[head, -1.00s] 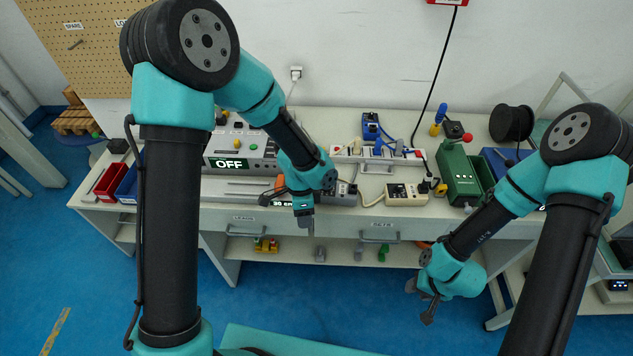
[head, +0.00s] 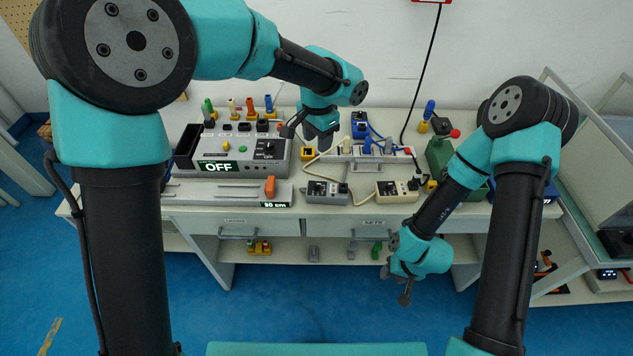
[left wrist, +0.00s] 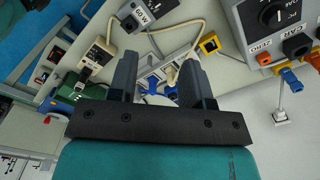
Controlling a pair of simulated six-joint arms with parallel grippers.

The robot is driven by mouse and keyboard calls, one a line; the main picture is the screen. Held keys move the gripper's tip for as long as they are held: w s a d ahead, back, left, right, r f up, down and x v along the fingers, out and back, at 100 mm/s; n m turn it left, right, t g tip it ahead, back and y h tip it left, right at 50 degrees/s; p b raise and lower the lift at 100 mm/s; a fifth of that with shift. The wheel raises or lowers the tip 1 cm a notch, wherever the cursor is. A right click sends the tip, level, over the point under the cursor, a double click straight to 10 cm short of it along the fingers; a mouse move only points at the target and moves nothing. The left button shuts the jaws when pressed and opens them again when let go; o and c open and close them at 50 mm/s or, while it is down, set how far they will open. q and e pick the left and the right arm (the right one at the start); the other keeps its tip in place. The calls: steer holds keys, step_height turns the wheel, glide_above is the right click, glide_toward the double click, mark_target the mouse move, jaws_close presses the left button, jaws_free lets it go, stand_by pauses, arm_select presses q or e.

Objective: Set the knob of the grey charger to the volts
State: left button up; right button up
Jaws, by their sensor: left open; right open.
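The grey charger (head: 327,192) is a small box with a pale label on the bench front, left of a cream charger (head: 397,191). Its dark knob is too small to read in the head view. The grey charger also shows at the top of the left wrist view (left wrist: 142,14), partly cut off by the frame. My left gripper (head: 308,143) is open and empty, above the bench behind the grey charger and apart from it. Its two fingers show in the left wrist view (left wrist: 157,78). My right gripper (head: 395,286) is open and empty, low in front of the bench.
A large grey tester (head: 220,166) with an OFF display and its own knob stands at left. A power strip (head: 368,156) with a blue plug lies behind the chargers, with pale cables around them. A green case (head: 441,157) stands at right. A slide rail with an orange block (head: 270,187) lies in front.

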mark_target(317, 184)
arm_select(q)
step_height(317, 184, down, 17)
steer(key=shift+f, duration=0.1)
stand_by(0.6)
jaws_close()
stand_by(0.3)
